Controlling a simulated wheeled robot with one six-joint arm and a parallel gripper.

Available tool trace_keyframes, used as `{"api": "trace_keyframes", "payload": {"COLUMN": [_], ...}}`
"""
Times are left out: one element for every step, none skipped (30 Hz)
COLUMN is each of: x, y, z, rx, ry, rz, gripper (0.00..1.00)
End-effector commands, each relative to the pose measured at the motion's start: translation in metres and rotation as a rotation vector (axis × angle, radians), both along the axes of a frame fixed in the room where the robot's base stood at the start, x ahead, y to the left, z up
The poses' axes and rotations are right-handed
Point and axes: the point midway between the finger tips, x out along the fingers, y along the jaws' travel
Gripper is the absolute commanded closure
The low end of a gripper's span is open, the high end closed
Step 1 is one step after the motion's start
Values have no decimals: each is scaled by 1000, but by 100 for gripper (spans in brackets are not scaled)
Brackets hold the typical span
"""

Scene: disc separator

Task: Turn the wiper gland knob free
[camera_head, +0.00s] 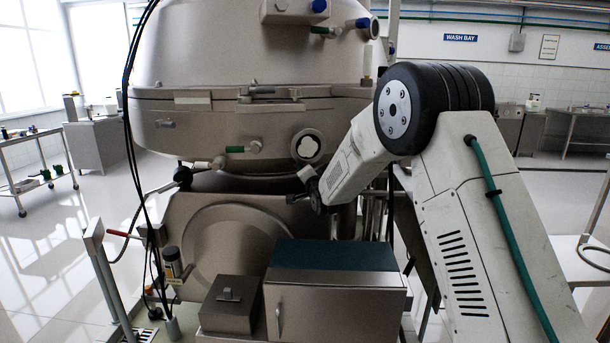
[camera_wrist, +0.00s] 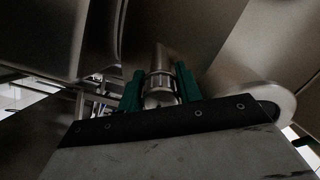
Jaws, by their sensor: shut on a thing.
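In the wrist view, my gripper (camera_wrist: 160,90) has its two green fingers on either side of a shiny metal cylinder with a ringed collar, which looks to be the wiper gland knob (camera_wrist: 159,98). The fingers are shut on it, and its stem runs up and away towards a metal body. In the head view, my arm reaches down and left to the lower front of the separator (camera_head: 250,60). There the gripper and the knob are too small and too hidden to make out.
A metal cabinet with a blue-green top (camera_head: 335,256) and a smaller box (camera_head: 232,303) stand below. Black cables hang at left. A cart (camera_head: 40,183) stands at far left.

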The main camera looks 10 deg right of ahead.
Motion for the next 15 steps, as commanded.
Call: {"api": "trace_keyframes", "payload": {"x": [0, 0, 0, 0, 0, 0, 0, 0, 0, 0, 0, 0, 0, 0, 0], "y": [0, 0, 0, 0, 0, 0, 0, 0, 0, 0, 0, -1, -1, -1, -1], "z": [-2, -2, -2, -2, -2, -2, -2, -2, -2, -3, -3, -3, -3, -3, -3], "rx": [-45, -73, -111, -140, -168, -206, -235, -263, -301, -330, -358, -396, -425, -453, -490], "ry": [0, -1, -3, -5, -6, -8, -10, -11, -12, -14, -15, -17, -19, -20, -22], "rz": [1, 1, 0, 0, 0, 0, 0, 0, 1, 1, 1, 1, 1, 1, 1], "gripper": [88, 88, 88, 88, 88, 88, 88, 88, 88, 88, 88, 88, 88, 88, 88]}}
